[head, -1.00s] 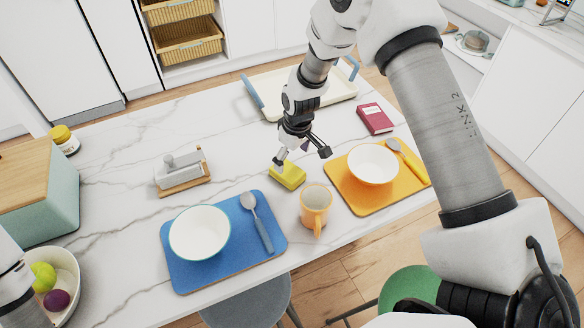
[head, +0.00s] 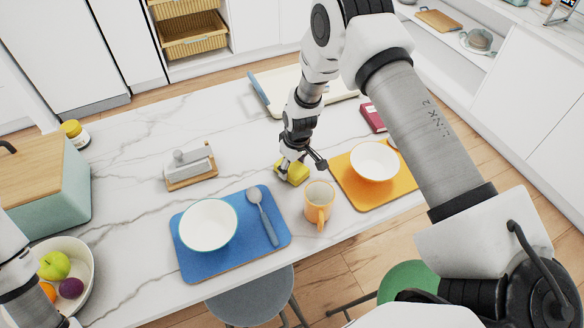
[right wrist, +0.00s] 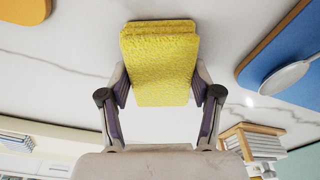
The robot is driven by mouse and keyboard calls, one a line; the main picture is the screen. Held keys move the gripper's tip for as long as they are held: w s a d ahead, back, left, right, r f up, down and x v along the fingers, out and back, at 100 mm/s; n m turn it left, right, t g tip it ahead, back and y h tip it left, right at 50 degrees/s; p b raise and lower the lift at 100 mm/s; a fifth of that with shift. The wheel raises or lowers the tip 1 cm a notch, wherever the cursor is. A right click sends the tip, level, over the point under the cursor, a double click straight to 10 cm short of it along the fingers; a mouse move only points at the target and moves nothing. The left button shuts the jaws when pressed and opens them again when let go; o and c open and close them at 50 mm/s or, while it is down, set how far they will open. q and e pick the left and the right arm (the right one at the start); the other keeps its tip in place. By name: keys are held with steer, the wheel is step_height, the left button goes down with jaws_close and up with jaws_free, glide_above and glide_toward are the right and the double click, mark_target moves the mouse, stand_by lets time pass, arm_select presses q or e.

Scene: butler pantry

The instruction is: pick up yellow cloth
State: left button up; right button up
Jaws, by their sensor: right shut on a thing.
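The yellow cloth (head: 297,174) is a small folded block on the marble counter, behind the orange mug. My right gripper (head: 301,166) is down at it, with a finger on either side. In the right wrist view the cloth (right wrist: 160,55) shows its rough yellow weave and layered folds, and the gripper (right wrist: 160,92) is shut on its near part. I cannot tell whether the cloth is lifted off the counter. Part of my left arm shows at the left edge of the head view, but its gripper is out of view.
An orange mug (head: 319,203) stands close in front of the cloth. An orange mat (head: 352,191) with a white bowl (head: 374,161) lies to the right. A blue mat (head: 205,268) lies front left. A butter dish (head: 190,167) stands left; the counter between is clear.

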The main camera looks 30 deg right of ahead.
mark_target(293, 166)
step_height(293, 166, up, 9)
steer(key=b, duration=0.3)
steer(key=shift+r, duration=0.4)
steer(key=shift+d, duration=0.1)
